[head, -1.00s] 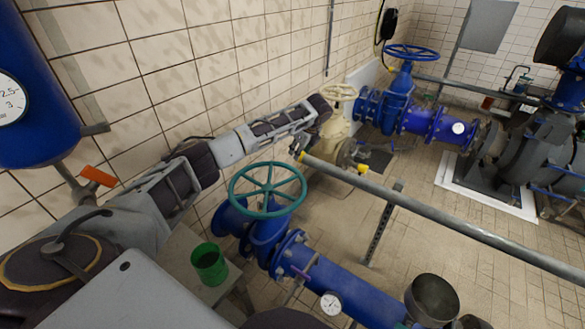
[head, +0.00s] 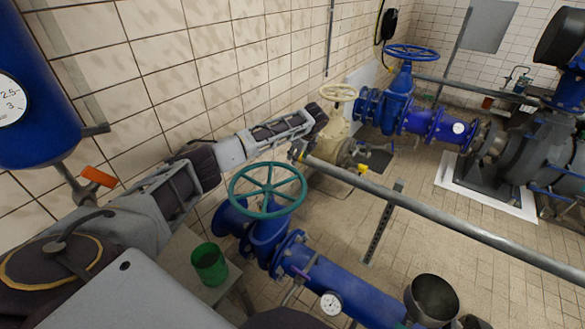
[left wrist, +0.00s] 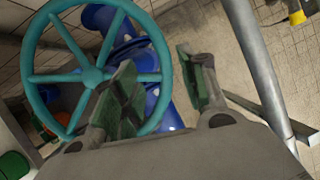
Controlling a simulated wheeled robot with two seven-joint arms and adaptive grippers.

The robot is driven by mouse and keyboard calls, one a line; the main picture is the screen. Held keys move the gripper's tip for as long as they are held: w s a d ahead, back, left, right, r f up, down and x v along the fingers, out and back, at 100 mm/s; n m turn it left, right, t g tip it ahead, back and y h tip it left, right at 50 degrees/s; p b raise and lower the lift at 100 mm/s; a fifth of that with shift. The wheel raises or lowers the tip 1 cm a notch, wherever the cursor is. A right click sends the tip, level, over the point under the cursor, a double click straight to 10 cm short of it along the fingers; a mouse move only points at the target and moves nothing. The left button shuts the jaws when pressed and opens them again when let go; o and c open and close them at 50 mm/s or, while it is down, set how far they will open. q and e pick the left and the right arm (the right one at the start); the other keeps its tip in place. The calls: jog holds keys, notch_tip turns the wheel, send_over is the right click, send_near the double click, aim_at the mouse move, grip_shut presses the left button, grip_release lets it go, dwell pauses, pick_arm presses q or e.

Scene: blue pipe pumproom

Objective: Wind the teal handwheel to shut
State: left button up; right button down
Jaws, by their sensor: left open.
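The teal handwheel (head: 267,189) sits on a blue valve in the lower middle of the head view. In the left wrist view the teal handwheel (left wrist: 94,76) fills the left half, with its hub and spokes clear. My left gripper (left wrist: 160,85) is open, its two green-padded fingers apart. The right part of the wheel's rim shows between and behind the fingers, and I see no grip on it. Whether a finger touches the rim I cannot tell. In the head view my left arm reaches past the wheel's far side. My right gripper is not in view.
A grey rail pipe (head: 430,210) runs close beside the wheel on the right. A green cup (head: 209,265) stands to the left of the valve. A cream valve (head: 337,128) and a blue-wheeled valve (head: 404,85) stand behind. A tiled wall is on the left.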

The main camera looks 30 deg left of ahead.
aim_at(292, 168)
pick_arm(q)
jog(key=shift+x, duration=5.1)
grip_shut()
